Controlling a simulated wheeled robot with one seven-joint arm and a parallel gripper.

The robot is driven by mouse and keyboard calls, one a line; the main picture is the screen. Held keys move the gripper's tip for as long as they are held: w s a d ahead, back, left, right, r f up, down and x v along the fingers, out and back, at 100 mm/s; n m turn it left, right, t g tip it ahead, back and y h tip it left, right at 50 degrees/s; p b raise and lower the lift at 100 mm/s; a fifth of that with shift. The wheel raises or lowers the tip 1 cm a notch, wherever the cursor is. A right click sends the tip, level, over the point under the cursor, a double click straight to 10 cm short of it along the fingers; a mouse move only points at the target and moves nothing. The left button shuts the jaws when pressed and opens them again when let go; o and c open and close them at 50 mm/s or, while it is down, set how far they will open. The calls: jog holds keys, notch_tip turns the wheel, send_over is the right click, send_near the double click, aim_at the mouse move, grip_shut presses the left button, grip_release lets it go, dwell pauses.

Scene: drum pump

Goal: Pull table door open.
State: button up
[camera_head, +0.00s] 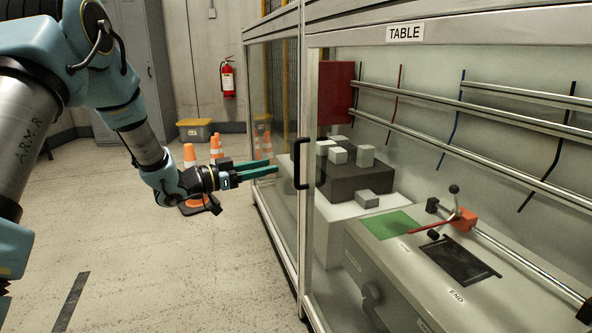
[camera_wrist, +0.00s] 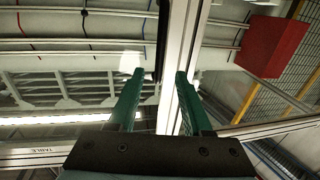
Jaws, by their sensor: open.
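The table door is a glass panel in a pale metal frame (camera_head: 303,70) with a "TABLE" label (camera_head: 405,32) on top; it looks shut. Its black upright handle (camera_head: 301,163) is on the left edge of the door. My gripper (camera_head: 274,166) is left of the handle, at about its height, with the green fingers pointing at the cabinet. The fingers are open and empty, with a small gap to the handle. In the wrist view, the handle (camera_wrist: 162,40) shows as a dark bar beyond and between the fingertips (camera_wrist: 159,75), apparently not touched.
Behind the glass are rails, a red box (camera_head: 336,92), grey blocks and a bench with a red lever (camera_head: 452,222). Orange cones (camera_head: 190,155) and a yellow-grey bin (camera_head: 195,130) stand on the floor behind my arm. The floor in front of the cabinet is clear.

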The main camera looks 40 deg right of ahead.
send_over(297, 183)
jog(key=shift+w+d, duration=0.25)
jog(key=shift+w, duration=0.05)
jog(key=shift+c, duration=0.2)
grip_shut()
dwell(1.3)
